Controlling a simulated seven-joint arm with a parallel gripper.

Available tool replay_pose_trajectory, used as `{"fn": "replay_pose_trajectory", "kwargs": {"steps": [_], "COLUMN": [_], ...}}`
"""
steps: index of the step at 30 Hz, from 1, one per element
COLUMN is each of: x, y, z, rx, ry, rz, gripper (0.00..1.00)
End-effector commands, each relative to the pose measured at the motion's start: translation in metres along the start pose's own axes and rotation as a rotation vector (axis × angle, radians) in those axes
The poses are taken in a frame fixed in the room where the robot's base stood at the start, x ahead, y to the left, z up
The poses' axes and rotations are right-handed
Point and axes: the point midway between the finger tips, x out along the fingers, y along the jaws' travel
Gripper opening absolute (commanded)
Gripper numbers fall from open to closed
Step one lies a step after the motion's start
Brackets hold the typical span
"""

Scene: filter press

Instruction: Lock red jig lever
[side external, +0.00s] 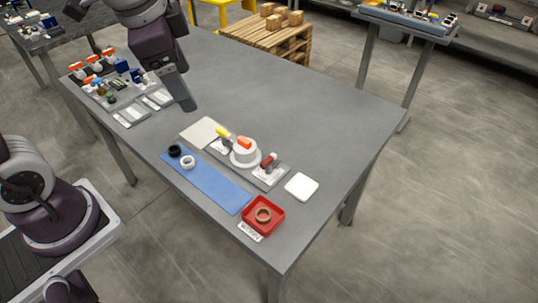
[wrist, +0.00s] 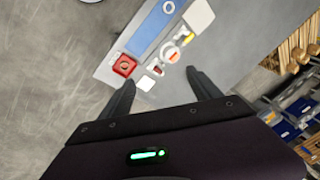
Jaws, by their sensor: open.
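The red lever (side external: 268,161) stands on a pale mount at the right end of a grey jig plate (side external: 262,179) on the table. A white round part with an orange block on top (side external: 244,147) sits in the middle of the jig, and a yellow lever (side external: 223,133) is at its left end. My gripper (side external: 188,106) is above the table, up and left of the jig in the side view, apart from it and empty. In the wrist view its two fingers (wrist: 160,78) are spread, with the small jig far beyond them. The red lever's exact lock position is too small to tell.
A blue mat (side external: 210,182) with a black and a white ring lies in front of the jig. A red tray (side external: 263,229) holds a tan ring. A white square block (side external: 301,187) is right of the jig. Clamps and parts crowd the table's left end; its back right is clear.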

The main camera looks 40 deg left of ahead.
Motion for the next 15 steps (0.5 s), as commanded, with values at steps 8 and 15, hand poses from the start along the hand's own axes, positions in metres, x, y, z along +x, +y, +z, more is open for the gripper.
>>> {"fn": "replay_pose_trajectory", "kwargs": {"steps": [8, 15], "x": [0.165, 0.249], "y": [-0.013, 0.003], "z": [-0.098, -0.116], "rx": [0.702, 0.955], "ry": [-0.098, -0.066], "rz": [0.208, 0.319], "gripper": [0.73, 0.73]}}
